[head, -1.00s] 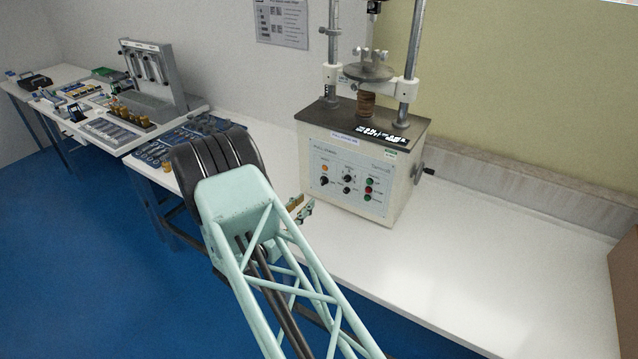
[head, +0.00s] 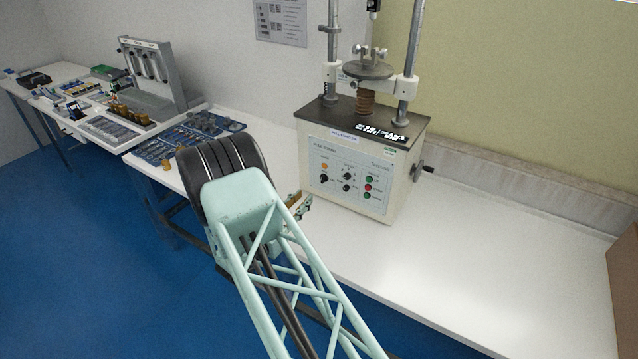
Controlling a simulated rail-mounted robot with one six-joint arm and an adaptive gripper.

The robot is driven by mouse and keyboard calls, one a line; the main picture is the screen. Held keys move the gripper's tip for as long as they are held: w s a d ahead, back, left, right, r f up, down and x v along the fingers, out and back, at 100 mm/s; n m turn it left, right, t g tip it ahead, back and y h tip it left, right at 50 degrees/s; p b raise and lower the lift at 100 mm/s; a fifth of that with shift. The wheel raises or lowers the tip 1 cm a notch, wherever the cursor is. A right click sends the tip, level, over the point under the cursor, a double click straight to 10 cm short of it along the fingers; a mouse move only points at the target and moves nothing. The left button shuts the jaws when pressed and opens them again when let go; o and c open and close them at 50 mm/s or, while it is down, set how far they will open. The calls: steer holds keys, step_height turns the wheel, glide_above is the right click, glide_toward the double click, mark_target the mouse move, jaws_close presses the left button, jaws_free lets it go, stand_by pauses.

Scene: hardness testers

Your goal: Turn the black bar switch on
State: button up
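The testing machine (head: 360,178) stands on the white bench, its front panel facing me. On the panel, a black bar-like switch (head: 323,179) sits at the lower left, under an orange lamp (head: 323,166). Its exact angle is too small to read. Two smaller black knobs (head: 346,182) are to its right, then a column of green and red buttons (head: 368,187). My gripper (head: 299,205) shows only in part, just left of and below the panel's left edge, apart from the switch. My own arm hides the rest, and its fingers cannot be made out.
The white bench (head: 480,270) is clear to the right of the machine. A crank handle (head: 424,168) sticks out from the machine's right side. Blue trays of parts (head: 190,138) and a grey rack (head: 150,75) stand on the benches to the left. A brown panel (head: 625,280) stands at the right edge.

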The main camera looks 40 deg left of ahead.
mark_target(322, 180)
steer(key=w, duration=0.4)
steer(key=w+a, duration=0.1)
steer(key=w, duration=0.6)
steer(key=shift+w+a, duration=0.25)
steer(key=shift+w, duration=0.05)
steer(key=shift+c, duration=0.2)
jaws_close()
